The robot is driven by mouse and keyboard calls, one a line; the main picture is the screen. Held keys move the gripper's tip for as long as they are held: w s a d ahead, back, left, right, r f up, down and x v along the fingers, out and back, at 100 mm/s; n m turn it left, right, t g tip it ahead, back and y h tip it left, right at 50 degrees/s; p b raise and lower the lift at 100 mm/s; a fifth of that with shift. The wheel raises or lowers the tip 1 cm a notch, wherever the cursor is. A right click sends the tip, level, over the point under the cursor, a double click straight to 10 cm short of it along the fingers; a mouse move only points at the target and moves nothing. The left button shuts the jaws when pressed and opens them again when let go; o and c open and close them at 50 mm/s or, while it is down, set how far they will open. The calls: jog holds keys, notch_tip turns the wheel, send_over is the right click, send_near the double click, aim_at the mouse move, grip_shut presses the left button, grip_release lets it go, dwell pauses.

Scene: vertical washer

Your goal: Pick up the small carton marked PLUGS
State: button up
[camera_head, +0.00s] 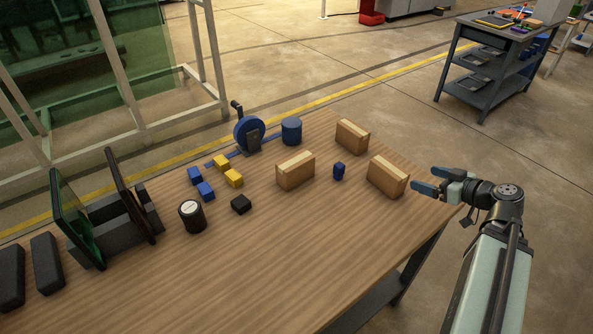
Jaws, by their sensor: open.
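Three small brown cartons stand on the wooden table: one at the back (352,136), one in the middle (295,171) and one at the right (387,177). No lettering can be read on any of them, so I cannot tell which is marked PLUGS. My gripper (427,179) is open and empty, with blue fingertips pointing left. It is just right of the right carton in the picture, near the table's right edge, and appears apart from it.
A small blue object (339,171) stands between the middle and right cartons. Blue and yellow blocks (228,172), a black block (241,204), a dark cylinder (192,216) and a blue cylinder (291,131) stand further left. The table's front middle (270,270) is clear.

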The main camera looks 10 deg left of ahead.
jog(key=w+a+r+n+g, duration=0.1)
jog(key=a+r+n+g, duration=0.25)
jog(key=a, duration=1.25)
jog(key=w+a+r+n+g, duration=0.15)
jog(key=a+n, duration=0.35)
jog(key=a, duration=1.1)
jog(key=w+a+r+n+g, duration=0.1)
jog(key=a+r+n+g, duration=0.3)
jog(key=a, duration=1.2)
jog(key=n+h, duration=0.6)
jog(key=h, duration=0.3)
send_near(295, 160)
jog(key=shift+g, duration=0.4)
jog(key=f, duration=1.2)
jog(key=shift+w+a+f, duration=0.1)
jog(key=shift+w+f, duration=0.1)
jog(key=shift+w, duration=0.2)
